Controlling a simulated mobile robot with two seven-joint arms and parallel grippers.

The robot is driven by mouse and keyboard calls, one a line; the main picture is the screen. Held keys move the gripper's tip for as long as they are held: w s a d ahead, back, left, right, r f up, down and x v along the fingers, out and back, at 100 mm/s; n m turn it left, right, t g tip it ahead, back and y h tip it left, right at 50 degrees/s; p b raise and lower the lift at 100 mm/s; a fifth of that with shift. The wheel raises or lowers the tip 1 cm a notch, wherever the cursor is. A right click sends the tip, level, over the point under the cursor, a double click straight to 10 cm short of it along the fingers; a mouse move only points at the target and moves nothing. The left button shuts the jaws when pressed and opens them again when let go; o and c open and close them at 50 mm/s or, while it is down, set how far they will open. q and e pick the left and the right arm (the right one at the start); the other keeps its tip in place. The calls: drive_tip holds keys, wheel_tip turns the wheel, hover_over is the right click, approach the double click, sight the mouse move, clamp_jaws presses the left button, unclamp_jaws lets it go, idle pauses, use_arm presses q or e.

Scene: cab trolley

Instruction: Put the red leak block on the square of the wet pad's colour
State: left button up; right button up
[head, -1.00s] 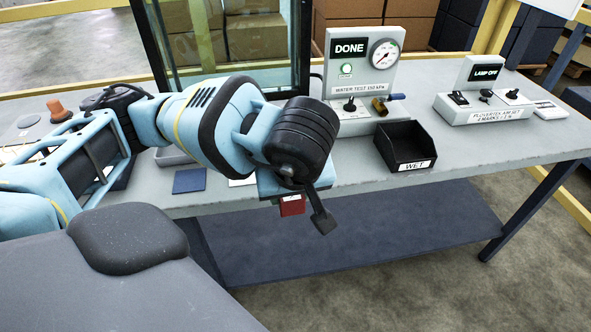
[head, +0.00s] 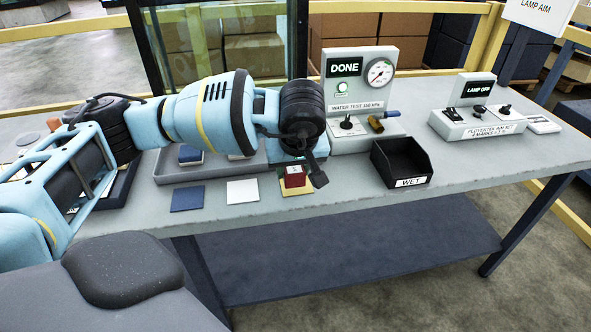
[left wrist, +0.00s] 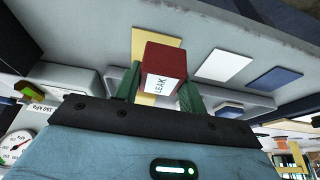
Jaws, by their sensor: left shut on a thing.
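The red block (head: 294,179), labelled LEAK in the left wrist view (left wrist: 163,68), is held between the fingers of my left gripper (head: 297,170). In the head view it is over the yellow square (head: 302,189) at the bench's front edge and hides part of it; I cannot tell whether they touch. The white square (head: 242,191) and the blue square (head: 187,198) lie to its left. The black bin labelled WET (head: 402,168) stands to the right; no pad shows in it. My right gripper is not in view.
A grey tray (head: 172,179) behind the squares holds a blue pad (head: 190,153) and a white one, partly hidden by my arm. A test unit reading DONE (head: 361,84) with a gauge and a lamp box (head: 477,122) stand farther right. Bare bench lies right of the bin.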

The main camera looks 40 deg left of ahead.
sight(296, 172)
use_arm(q)
drive_tip(key=shift+w+a+f, duration=0.1)
drive_tip(key=shift+w+a, duration=0.3)
drive_tip(key=shift+w, duration=0.3)
drive_tip(key=shift+w+a+f, duration=0.1)
drive_tip(key=shift+w+a, duration=0.3)
drive_tip(key=shift+w, duration=0.25)
drive_tip(key=shift+w+a+f, duration=0.15)
drive_tip(key=shift+w, duration=0.05)
drive_tip(key=shift+f, duration=1.55)
drive_tip(key=shift+f, duration=0.15)
drive_tip(key=o, duration=1)
